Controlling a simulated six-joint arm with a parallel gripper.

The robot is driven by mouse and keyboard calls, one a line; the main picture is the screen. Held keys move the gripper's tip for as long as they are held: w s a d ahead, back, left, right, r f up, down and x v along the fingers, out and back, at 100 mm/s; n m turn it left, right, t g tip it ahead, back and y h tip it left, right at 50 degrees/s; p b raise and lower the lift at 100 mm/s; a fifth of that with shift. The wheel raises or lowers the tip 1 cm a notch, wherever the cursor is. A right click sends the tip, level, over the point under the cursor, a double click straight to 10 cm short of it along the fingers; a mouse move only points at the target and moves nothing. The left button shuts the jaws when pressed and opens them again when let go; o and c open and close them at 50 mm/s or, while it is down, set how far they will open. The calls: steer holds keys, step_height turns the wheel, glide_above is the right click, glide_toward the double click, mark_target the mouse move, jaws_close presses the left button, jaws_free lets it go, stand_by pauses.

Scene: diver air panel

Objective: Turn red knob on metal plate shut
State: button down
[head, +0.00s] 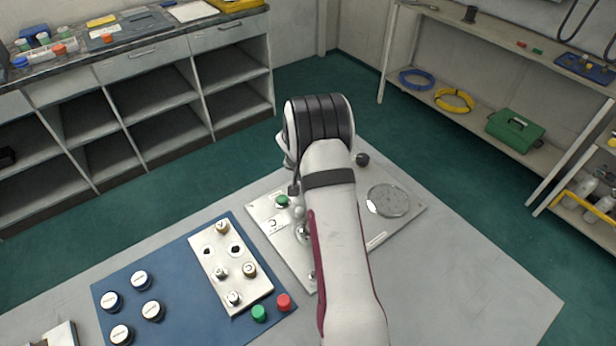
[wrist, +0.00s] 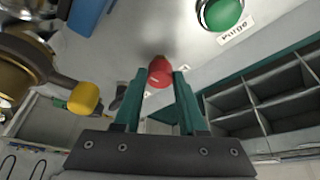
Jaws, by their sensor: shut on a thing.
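The red knob (wrist: 160,73) sits between the tips of my green-fingered gripper (wrist: 158,82) in the wrist view. The fingers are shut on it, one on each side. The metal plate (head: 402,204) lies on the grey table in the head view, partly covered by my arm. The red knob and my gripper are hidden behind my arm there. A green knob (head: 282,201) stands on the plate's left part. It also shows in the wrist view (wrist: 222,12), beside a "Purge" label.
A yellow-tipped lever (wrist: 84,97) and brass fitting (wrist: 20,75) are left of my gripper in the wrist view. A blue mat (head: 180,265) carries white-topped knobs, a small panel (head: 213,262), and loose green (head: 259,313) and red caps (head: 284,301). The table's right side is clear.

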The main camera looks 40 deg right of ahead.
steer(key=shift+m, duration=0.3)
stand_by(0.4)
steer(key=shift+c, duration=2.3)
jaws_free()
steer(key=v, duration=1.5)
steer(key=shift+a+r, duration=0.2)
steer(key=shift+r, duration=0.2)
steer(key=shift+w, duration=0.15)
